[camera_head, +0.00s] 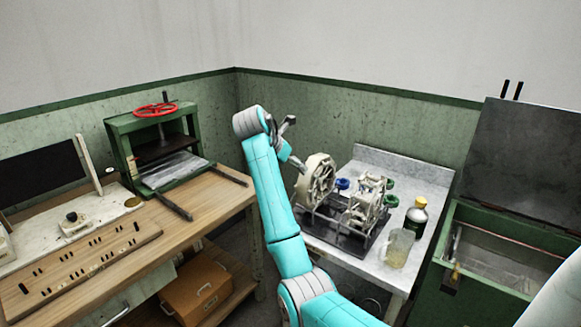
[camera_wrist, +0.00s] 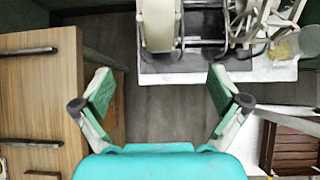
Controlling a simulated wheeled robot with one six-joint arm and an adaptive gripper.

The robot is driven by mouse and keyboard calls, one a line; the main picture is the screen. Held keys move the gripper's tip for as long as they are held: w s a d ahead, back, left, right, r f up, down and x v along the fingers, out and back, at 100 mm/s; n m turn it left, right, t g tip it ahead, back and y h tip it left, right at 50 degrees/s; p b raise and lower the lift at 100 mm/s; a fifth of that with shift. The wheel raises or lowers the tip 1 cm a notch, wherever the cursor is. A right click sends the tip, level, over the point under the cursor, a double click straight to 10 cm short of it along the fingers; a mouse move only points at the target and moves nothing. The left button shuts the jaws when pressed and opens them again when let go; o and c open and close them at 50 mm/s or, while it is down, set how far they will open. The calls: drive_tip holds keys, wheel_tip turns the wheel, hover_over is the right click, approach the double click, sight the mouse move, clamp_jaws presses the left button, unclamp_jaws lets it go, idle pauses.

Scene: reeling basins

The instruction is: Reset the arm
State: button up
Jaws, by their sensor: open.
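My arm is teal with grey joints and rises through the middle of the head view. Its end bends over near the back corner. My gripper (camera_wrist: 160,90) is open in the wrist view, its two green-padded fingers wide apart with only grey floor between them. Nothing is held. In the head view my gripper (camera_head: 291,143) shows small and dark, in front of the wall and left of the reeling machine (camera_head: 318,178). The machine also shows at the top of the wrist view (camera_wrist: 160,25), beyond the fingertips.
A wooden bench (camera_head: 215,200) with a green press (camera_head: 155,140) stands at left. A marble table (camera_head: 420,235) holds the machine, a glass jug (camera_head: 398,248) and a dark bottle (camera_head: 416,216). A green open-lidded basin (camera_head: 490,250) stands at right. Floor shows between bench and table.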

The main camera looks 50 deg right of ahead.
idle(0.3)
drive_tip(key=s+a+f+m+t, duration=0.15)
drive_tip(key=a+f, duration=0.35)
drive_tip(key=f, duration=0.7)
drive_tip(key=a+f+m+t, duration=0.1)
drive_tip(key=a+f+t, duration=0.3)
drive_tip(key=f, duration=0.8)
drive_tip(key=s+a+f+m+t+y, duration=0.2)
drive_tip(key=s+a+f+m+t, duration=0.1)
drive_tip(key=s+a+f, duration=1)
drive_tip(key=s+a+m+t+y, duration=0.35)
drive_tip(key=s+a+m, duration=0.25)
drive_tip(key=s+a, duration=1)
drive_tip(key=s+a+r+m+t+y, duration=0.2)
drive_tip(key=s+r+m, duration=0.5)
drive_tip(key=s+r, duration=0.8)
drive_tip(key=s+a, duration=0.1)
drive_tip(key=s, duration=0.3)
